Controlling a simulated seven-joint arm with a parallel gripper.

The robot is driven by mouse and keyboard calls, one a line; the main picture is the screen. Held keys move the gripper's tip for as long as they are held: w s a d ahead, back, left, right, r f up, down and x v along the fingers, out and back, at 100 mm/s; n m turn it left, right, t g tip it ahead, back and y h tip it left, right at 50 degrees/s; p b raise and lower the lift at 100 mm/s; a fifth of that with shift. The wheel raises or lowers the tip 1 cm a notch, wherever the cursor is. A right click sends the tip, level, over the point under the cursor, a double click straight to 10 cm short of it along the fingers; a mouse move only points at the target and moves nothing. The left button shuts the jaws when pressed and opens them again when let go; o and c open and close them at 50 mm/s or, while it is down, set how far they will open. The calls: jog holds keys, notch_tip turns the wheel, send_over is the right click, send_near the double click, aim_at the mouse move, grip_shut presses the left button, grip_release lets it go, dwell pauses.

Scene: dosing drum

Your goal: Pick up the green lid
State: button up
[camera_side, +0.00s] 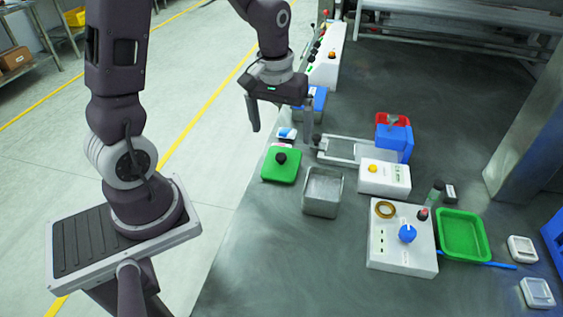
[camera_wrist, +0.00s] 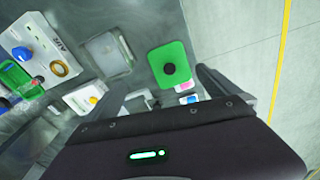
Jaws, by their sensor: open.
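The green lid (camera_side: 272,169) is a flat square plate with a dark round knob (camera_side: 281,158) in its middle. It lies at the table's left edge in the side view, left of an open clear square container (camera_side: 323,195). In the wrist view the lid (camera_wrist: 182,57) is near the top, just beyond the fingers, with its knob (camera_wrist: 169,69) in plain sight. My gripper (camera_side: 281,132) is open and empty, with its fingers pointing down, above and behind the lid. The wrist view also shows my gripper's spread fingers (camera_wrist: 160,82) short of the lid.
A metal frame (camera_side: 350,150) and a white box with a yellow knob (camera_side: 388,178) stand right of the lid. Small blue-and-white and pink items (camera_wrist: 186,93) lie close behind it. A white dial panel (camera_side: 400,250) and green tray (camera_side: 475,236) are further right. The front table is clear.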

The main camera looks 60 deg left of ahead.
jog(key=n+g, duration=0.1)
jog(key=n, duration=0.1)
send_over(279, 160)
jog(key=f, duration=0.7)
jog(key=shift+w+a, duration=0.1)
jog(key=shift+a, duration=0.1)
jog(key=f, duration=0.6)
jog(key=shift+d+f, duration=0.2)
jog(key=shift+f, duration=0.15)
jog(key=c, duration=1.2)
